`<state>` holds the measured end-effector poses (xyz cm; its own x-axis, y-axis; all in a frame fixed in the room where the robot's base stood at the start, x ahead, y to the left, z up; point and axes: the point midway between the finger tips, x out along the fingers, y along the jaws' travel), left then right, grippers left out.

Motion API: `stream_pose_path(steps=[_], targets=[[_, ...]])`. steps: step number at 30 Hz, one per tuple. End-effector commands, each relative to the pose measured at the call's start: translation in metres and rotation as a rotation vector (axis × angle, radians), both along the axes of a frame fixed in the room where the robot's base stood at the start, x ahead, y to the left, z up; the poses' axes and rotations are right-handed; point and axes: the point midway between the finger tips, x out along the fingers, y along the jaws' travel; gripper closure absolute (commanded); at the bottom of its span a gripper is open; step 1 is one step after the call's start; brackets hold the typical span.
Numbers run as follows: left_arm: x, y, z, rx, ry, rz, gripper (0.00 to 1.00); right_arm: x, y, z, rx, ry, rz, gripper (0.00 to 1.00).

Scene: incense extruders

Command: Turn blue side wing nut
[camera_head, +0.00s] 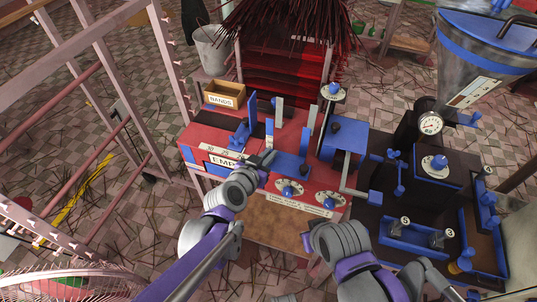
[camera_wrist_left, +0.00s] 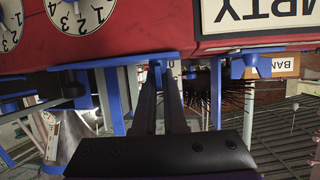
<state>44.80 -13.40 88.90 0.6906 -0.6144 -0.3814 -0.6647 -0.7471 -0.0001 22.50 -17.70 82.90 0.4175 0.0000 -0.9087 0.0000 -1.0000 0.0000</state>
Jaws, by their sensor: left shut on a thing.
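The red extruder machine (camera_head: 215,158) stands in the middle of the head view, with a sign reading EMPTY and blue parts on its top. My left gripper (camera_head: 266,158) is at the machine's front top edge, beside a blue plate (camera_head: 288,163).
Two numbered dials (camera_head: 289,188) sit on the red front, right of my left gripper. A wooden BANDS box (camera_head: 224,95) stands behind. A dark machine with a gauge (camera_head: 431,123) and blue hopper (camera_head: 485,40) is at right. A pink rack stands at left.

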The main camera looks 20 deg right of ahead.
Motion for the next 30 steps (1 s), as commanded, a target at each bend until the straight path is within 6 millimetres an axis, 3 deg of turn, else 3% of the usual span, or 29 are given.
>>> stream_pose_path(steps=[25,26,30], targets=[[-0.0001,-0.0001,-0.0005,0.002,0.001,0.064,1.0,-0.0001,0.0,-0.0012,0.0,0.0,0.0,1.0],[-0.0001,-0.0001,-0.0005,0.002,0.001,0.064,0.88,-0.0001,0.0,-0.0012,0.0,0.0,0.0,1.0],[0.0,0.0,-0.0004,0.002,0.001,0.064,0.62,-0.0001,0.0,-0.0012,0.0,0.0,0.0,1.0]])
